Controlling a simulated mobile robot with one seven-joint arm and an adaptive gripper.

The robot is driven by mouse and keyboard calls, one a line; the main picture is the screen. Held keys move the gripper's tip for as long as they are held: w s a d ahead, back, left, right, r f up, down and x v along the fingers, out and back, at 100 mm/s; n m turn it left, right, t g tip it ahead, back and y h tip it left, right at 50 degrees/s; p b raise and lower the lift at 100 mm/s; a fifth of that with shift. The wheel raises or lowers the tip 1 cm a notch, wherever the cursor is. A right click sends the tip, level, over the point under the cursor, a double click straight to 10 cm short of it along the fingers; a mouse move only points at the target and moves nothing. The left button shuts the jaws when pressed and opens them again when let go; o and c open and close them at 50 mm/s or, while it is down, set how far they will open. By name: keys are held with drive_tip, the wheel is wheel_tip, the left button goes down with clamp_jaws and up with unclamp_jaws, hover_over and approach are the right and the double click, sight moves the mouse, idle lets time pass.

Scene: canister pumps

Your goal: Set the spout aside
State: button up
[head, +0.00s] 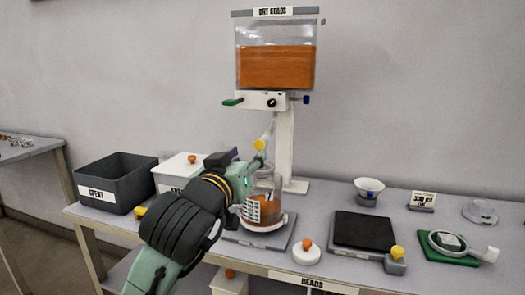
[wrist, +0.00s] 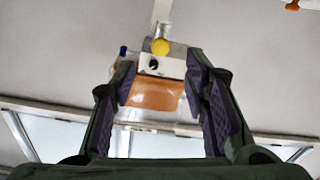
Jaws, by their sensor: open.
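The spout (head: 268,131) is a slanted white piece with a yellow ball knob (head: 260,145), standing above the clear canister (head: 265,187) with orange beads. My gripper (head: 254,163) is open beside the knob, and my arm hides part of the canister. In the wrist view the spout (wrist: 161,14) and knob (wrist: 160,46) lie just beyond my open fingertips (wrist: 160,62), centred between them. I cannot tell whether the fingers touch the knob. The spout's lower end is hard to make out.
The bead hopper (head: 275,66) stands on a white post behind. A dark bin (head: 112,207) and white box (head: 180,172) are at left. A black pad (head: 363,231), white lid (head: 306,252), small cup (head: 368,188) and green mat (head: 440,257) are at right.

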sight(259, 145)
drive_tip(key=p+x, duration=0.1)
drive_tip(key=x, duration=0.8)
drive_tip(key=shift+w, duration=0.35)
clamp_jaws()
drive_tip(key=shift+d, duration=0.1)
